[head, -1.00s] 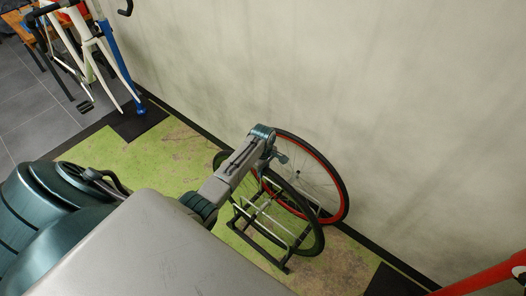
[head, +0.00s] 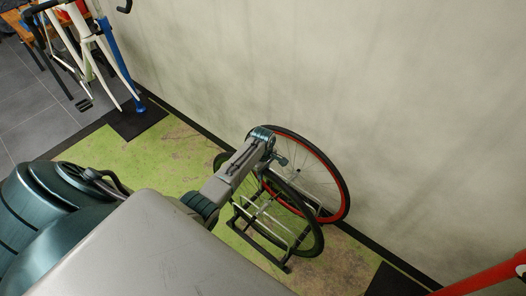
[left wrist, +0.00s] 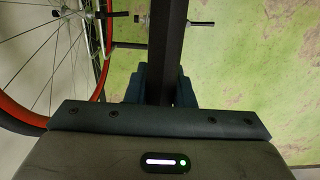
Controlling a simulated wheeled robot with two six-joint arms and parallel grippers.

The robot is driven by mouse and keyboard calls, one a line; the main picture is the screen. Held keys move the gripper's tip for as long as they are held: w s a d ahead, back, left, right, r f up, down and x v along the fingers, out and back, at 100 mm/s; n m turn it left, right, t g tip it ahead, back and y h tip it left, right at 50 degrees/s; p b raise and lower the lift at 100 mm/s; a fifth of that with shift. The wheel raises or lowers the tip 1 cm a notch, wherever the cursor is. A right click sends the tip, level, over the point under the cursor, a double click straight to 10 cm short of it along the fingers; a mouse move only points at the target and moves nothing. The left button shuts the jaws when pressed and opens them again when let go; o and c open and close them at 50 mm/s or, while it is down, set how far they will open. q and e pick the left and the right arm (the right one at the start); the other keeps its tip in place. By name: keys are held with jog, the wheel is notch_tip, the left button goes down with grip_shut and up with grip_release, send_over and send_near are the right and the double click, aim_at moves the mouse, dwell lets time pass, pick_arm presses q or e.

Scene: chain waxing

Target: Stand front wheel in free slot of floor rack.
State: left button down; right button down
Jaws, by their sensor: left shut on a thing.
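My left gripper (head: 272,157) is shut on the upper rim of the dark-tyred front wheel (head: 320,240). In the left wrist view the dark tyre (left wrist: 167,50) runs between the two fingers (left wrist: 163,88). The wheel is upright at the floor rack (head: 257,242), a frame of black and silver bars on the floor. I cannot tell whether its bottom sits fully in a slot. A red-rimmed wheel (head: 343,192) stands beside it, nearer the wall, and also shows in the left wrist view (left wrist: 12,110). My right gripper is not in view.
The pale wall (head: 400,110) rises close behind the rack. A green worn mat (head: 145,160) lies on the floor around it. A white and blue bike frame on a stand (head: 110,55) is at the upper left. A red tube (head: 490,277) shows at the lower right.

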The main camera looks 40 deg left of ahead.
pick_arm(q)
jog(key=shift+w+r, duration=0.1)
jog(key=c, duration=1.2)
grip_release()
jog(key=shift+o, duration=1.3)
jog(key=shift+s, duration=0.2)
jog(key=o, duration=0.3)
jog(key=shift+o, duration=0.2)
notch_tip(320, 180, up, 9)
jog(key=p, duration=1)
jog(key=shift+w+r, duration=0.1)
jog(key=shift+r, duration=1.35)
